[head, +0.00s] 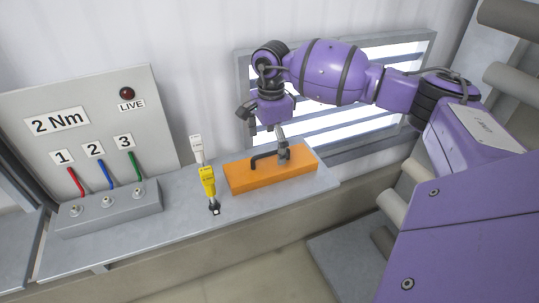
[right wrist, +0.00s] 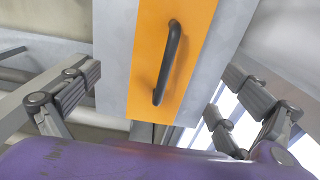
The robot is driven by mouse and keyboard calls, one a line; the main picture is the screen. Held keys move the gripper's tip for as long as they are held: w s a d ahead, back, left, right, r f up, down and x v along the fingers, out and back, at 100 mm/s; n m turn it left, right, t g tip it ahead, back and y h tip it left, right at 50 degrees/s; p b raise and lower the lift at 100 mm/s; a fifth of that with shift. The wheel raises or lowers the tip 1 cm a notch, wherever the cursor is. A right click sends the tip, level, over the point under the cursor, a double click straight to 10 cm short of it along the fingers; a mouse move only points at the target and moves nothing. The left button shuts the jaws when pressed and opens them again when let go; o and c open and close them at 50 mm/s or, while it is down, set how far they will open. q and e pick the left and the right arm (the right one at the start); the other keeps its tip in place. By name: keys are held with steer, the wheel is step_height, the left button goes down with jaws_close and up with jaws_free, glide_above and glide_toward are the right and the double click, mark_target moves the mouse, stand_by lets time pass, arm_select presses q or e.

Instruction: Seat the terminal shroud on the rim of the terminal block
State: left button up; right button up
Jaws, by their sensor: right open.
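The terminal shroud, an orange box (head: 240,178) with a black bar handle (head: 265,159) on top, lies on the grey bench. The terminal block (head: 112,210), a low grey box with three studs and red, blue and green leads, stands at the bench's left. My right gripper (head: 265,131) is open and empty above the shroud; one finger hides part of the handle. In the right wrist view the handle (right wrist: 167,62) shows whole between the spread fingers, with the orange top (right wrist: 147,40) behind it. My left gripper is not in view.
A yellow tool (head: 208,182) with a white top stands on the bench (head: 180,222) between block and shroud. A panel (head: 85,110) marked 2 Nm, with a LIVE lamp (head: 127,93), rises behind the block. A louvred window (head: 400,65) is behind my right arm.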

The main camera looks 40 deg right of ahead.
mark_target(271, 163)
steer(key=shift+w+d+f, duration=0.15)
steer(key=shift+f, duration=0.15)
steer(key=shift+s+f+b, duration=0.2)
steer(key=shift+f+b, duration=0.65)
steer(key=shift+f, duration=0.6)
steer(key=f+b, duration=0.1)
steer(key=f, duration=0.1)
steer(key=f+b, duration=0.1)
steer(key=f, duration=0.1)
steer(key=shift+w+b, duration=0.3)
steer(key=shift+b, duration=0.05)
steer(key=shift+d+f, duration=0.1)
steer(key=shift+f, duration=0.05)
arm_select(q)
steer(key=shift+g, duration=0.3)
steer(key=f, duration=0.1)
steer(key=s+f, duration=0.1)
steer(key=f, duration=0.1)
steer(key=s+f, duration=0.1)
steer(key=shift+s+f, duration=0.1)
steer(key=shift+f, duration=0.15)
arm_select(e)
steer(key=c, duration=1.3)
